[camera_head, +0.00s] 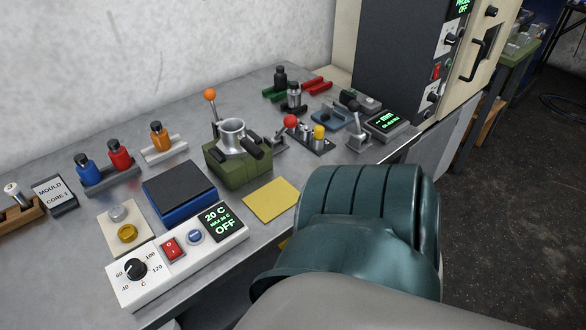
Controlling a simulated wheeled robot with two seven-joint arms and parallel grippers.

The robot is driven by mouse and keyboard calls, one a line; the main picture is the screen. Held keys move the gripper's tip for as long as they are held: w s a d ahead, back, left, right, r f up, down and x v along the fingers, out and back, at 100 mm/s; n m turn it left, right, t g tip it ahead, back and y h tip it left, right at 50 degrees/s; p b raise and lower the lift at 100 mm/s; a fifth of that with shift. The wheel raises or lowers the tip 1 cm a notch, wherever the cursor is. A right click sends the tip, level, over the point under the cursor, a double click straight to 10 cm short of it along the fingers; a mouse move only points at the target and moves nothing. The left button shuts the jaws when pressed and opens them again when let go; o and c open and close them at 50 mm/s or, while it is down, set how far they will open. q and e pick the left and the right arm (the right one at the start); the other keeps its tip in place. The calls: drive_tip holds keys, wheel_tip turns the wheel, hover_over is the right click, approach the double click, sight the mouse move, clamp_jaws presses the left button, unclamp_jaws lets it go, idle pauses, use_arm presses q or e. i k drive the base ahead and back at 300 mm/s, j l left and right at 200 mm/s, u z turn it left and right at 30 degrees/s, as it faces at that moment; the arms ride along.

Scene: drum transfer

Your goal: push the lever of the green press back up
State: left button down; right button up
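The green press (236,172) is a squat green block on the grey bench, left of centre. A steel cup-like part (233,133) with dark handles sits on top of it. A thin lever with an orange ball knob (210,95) rises at its back left corner. The lever stands nearly upright; its lower end is partly hidden behind the press. Neither gripper shows in the view, and nothing is seen touching the press or its lever.
My arm fills the lower right and hides the bench's front edge there. A yellow pad (271,199), a blue block with a dark top (180,191) and a white heater panel (180,261) lie in front. A red-knobbed device (290,121) stands right of the press.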

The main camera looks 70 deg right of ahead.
sight(291, 121)
drive_tip(key=z, duration=1.95)
drive_tip(key=i+l, duration=0.4)
